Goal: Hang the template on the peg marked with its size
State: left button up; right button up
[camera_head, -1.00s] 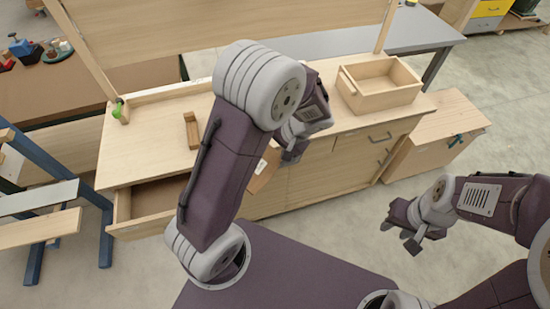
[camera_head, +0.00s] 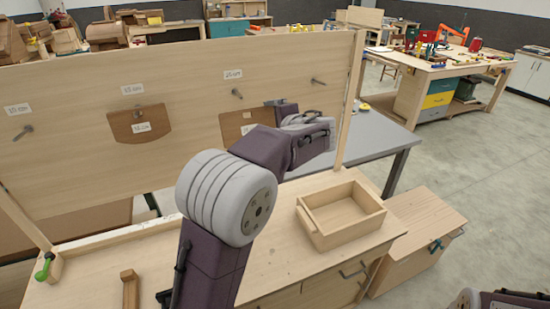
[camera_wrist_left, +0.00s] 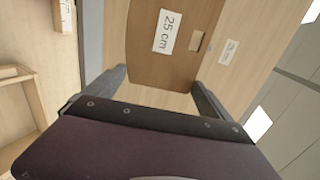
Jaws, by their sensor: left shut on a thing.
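A brown template (camera_head: 234,125) is held by my left gripper (camera_head: 276,104) in front of the peg board (camera_head: 190,90). In the left wrist view the template (camera_wrist_left: 180,62) carries a "25 cm" label and a small slot, between the two fingers (camera_wrist_left: 158,82). A bare peg (camera_head: 237,93) under a "25 cm" label (camera_head: 232,74) is just above the template in the head view. I cannot tell the gap between template and board. My arm hides the template's right side. My right gripper is out of view.
Another template (camera_head: 140,124) hangs on the board to the left. Bare pegs show at far left (camera_head: 22,132) and right (camera_head: 318,81). An open wooden box (camera_head: 342,212) stands on the bench top. A wooden block (camera_head: 130,290) and a green clamp (camera_head: 44,266) are at left.

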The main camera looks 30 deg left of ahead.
aim_at(271, 110)
pick_arm(q)
jog(key=shift+w+r, duration=0.35)
jog(key=shift+r, duration=0.25)
jog(key=shift+w+r, duration=0.3)
jog(key=shift+r, duration=0.25)
jog(key=shift+s+r, duration=0.15)
jog(key=shift+s, duration=0.05)
jog(key=shift+w+a+p, duration=0.75)
jog(key=shift+w+a, duration=0.1)
jog(key=shift+w+a+p, duration=0.35)
jog(key=shift+a+p, duration=0.05)
jog(key=shift+a, duration=0.15)
jog(key=w+a+p, duration=0.2)
jog(key=w+a, duration=0.2)
jog(key=a, duration=0.1)
jog(key=shift+w+f+p, duration=0.15)
jog(key=shift+f+p, duration=0.15)
jog(key=shift+f, duration=0.1)
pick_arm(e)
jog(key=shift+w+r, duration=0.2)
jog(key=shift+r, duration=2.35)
pick_arm(q)
jog(key=shift+f, duration=0.15)
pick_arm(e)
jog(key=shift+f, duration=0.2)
